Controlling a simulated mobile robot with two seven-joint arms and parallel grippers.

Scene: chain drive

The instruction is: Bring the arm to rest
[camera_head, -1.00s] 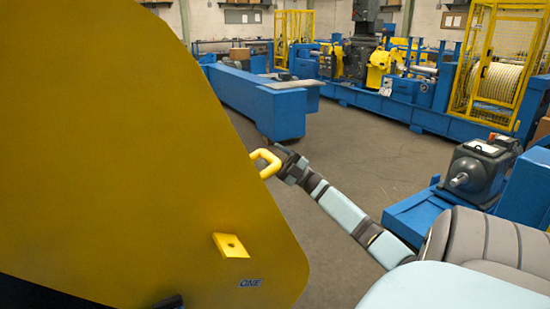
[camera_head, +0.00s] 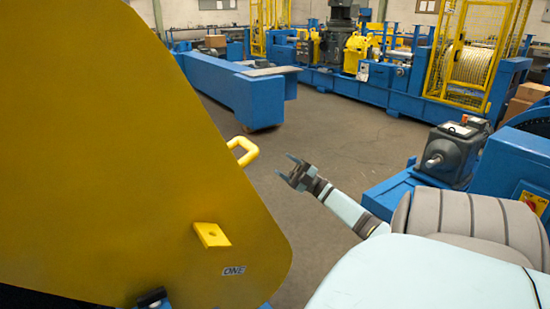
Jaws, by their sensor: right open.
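My right gripper (camera_head: 286,169) is open and empty, its two fingers pointing left towards the yellow guard panel (camera_head: 120,150). It is apart from the yellow handle (camera_head: 243,151) on the panel's sloping edge, with a clear gap between them. My right arm (camera_head: 345,208) reaches in from the lower right. My left gripper does not show.
A grey motor unit (camera_head: 453,152) on a blue base (camera_head: 385,192) stands at the right, near my arm. A long blue beam (camera_head: 230,90) and blue machinery with a yellow cage (camera_head: 462,55) stand behind. The grey floor (camera_head: 340,130) between is free.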

